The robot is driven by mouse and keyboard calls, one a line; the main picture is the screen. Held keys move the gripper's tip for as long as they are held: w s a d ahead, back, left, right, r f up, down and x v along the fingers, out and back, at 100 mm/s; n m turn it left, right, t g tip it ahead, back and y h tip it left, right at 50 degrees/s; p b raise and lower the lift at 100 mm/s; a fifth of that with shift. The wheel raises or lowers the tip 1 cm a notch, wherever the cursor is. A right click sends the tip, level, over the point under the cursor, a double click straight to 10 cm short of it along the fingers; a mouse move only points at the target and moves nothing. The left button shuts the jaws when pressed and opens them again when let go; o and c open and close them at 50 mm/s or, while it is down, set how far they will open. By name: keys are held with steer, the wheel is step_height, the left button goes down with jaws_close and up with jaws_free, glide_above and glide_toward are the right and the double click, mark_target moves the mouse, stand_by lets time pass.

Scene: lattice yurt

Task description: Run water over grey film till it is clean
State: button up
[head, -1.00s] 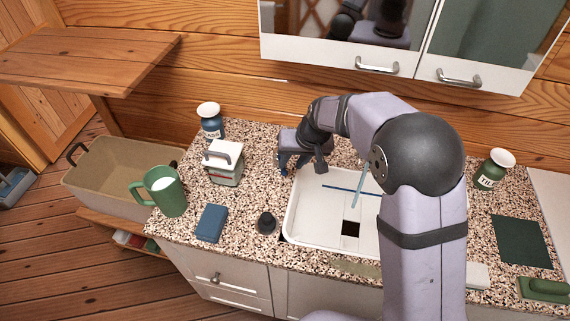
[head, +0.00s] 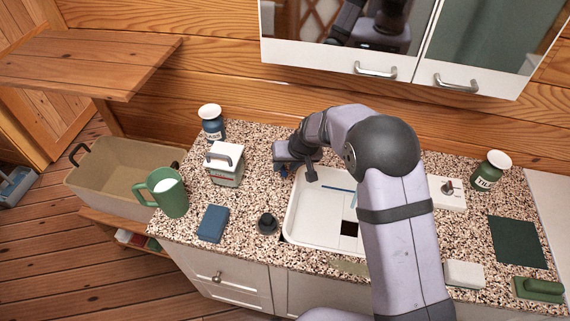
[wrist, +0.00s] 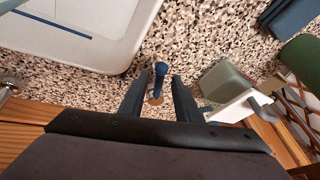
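The white sink basin (head: 300,222) is set in the speckled counter, with a dark square opening and a thin blue strip in its floor. It also shows at the upper left of the wrist view (wrist: 85,58). My gripper (head: 287,170) is low at the basin's back left corner. In the wrist view my gripper (wrist: 157,84) is open, with a finger on each side of an upright blue lever (wrist: 159,76) on a brass-coloured base. Gaps show beside the lever. I cannot pick out the grey film; my arm hides the basin's right part.
At right are a white block (head: 464,274), a dark green mat (head: 517,243) and a green jar (head: 490,172).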

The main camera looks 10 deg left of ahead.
steer(key=shift+w+a+f, duration=0.1)
steer(key=shift+a+f, duration=0.05)
steer(key=shift+f, duration=0.3)
jaws_close()
